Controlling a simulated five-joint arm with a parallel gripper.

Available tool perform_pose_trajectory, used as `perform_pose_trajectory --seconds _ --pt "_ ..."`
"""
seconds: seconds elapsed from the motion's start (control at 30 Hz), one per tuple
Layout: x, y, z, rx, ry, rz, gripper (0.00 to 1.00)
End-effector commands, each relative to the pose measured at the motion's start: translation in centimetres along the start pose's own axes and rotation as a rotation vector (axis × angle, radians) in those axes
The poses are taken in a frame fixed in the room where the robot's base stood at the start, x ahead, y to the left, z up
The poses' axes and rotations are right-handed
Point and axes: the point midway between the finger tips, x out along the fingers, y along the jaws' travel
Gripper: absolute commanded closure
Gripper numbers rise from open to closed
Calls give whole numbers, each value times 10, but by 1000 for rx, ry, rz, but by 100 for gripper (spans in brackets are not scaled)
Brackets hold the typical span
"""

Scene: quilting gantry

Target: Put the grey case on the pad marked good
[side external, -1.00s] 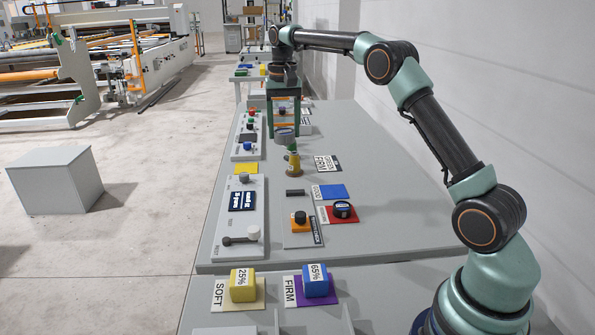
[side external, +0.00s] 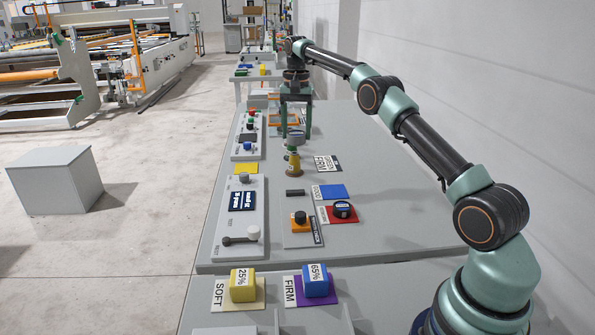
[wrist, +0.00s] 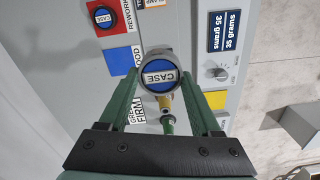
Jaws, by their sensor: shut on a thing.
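The grey case (wrist: 159,74), round with a blue top lettered CASE, is between my gripper's fingertips in the wrist view. My gripper (side external: 294,128) is shut on it, and the case (side external: 295,138) is held in the air above the bench in the side view. The good pad is a blue square (side external: 333,191) with a white GOOD label on its left side. It also shows in the wrist view (wrist: 117,61), left of the case, with its label partly hidden by a finger. Nothing is seen on this pad.
A dark case (side external: 343,209) sits on the red rework pad. A gold and green spool (side external: 293,164) stands below the held case in the picture, near the GREEN FIRM card (side external: 328,163). A scale (side external: 243,200) reads 35 grams. The yellow pad (side external: 246,168) looks empty.

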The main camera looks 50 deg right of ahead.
Motion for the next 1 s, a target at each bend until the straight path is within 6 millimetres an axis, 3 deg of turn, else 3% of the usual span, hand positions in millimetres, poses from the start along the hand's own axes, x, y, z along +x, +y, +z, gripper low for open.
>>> perform_pose_trajectory --seconds 0.17,0.6,1.0 --pt "22 1 1 -1 -2 2 91" --pt "128 0 1 -1 -2 1 91" --pt "164 0 1 -1 -1 1 91"
